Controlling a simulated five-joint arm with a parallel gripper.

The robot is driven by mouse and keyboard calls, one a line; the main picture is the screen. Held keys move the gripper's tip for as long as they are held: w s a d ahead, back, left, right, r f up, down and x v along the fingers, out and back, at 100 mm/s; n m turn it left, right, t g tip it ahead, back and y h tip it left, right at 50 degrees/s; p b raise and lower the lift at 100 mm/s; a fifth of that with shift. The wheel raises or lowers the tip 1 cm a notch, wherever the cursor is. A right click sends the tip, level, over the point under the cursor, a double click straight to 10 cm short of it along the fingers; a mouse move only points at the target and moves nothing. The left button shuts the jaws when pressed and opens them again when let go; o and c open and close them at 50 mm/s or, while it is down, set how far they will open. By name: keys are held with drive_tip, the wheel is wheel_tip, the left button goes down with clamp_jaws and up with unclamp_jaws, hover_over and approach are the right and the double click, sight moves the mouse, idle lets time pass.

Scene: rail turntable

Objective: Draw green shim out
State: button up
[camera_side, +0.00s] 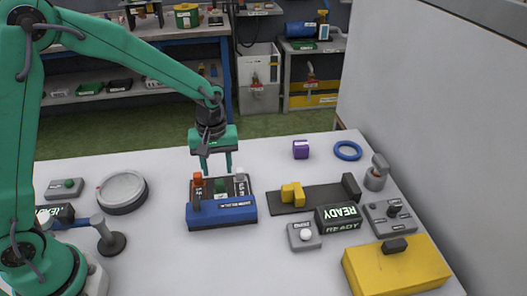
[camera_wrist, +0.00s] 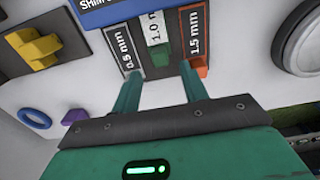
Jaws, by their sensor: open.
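The shim holder (camera_side: 222,212) is a dark box with a blue front on the white table. The green shim (camera_side: 220,186) stands in its middle slot, between an orange-red shim (camera_side: 197,181) and a pale grey one (camera_side: 240,176). In the wrist view the green shim (camera_wrist: 158,56) sits by the 1.0 mm label, and the orange one (camera_wrist: 200,66) by the 1.5 mm label. My gripper (camera_side: 215,166) is open and empty above the rear of the holder. In the wrist view its fingers (camera_wrist: 160,76) lie either side of the green shim's line, apart from it.
Right of the holder are a yellow block (camera_side: 292,194) on a dark strip, a READY display (camera_side: 339,217) and a grey button box (camera_side: 304,236). A round grey disc (camera_side: 122,191) lies left. A purple cube (camera_side: 300,149) and blue ring (camera_side: 348,150) lie behind right.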

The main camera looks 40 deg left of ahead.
sight(219, 181)
drive_tip(key=shift+f, duration=2.35)
clamp_jaws()
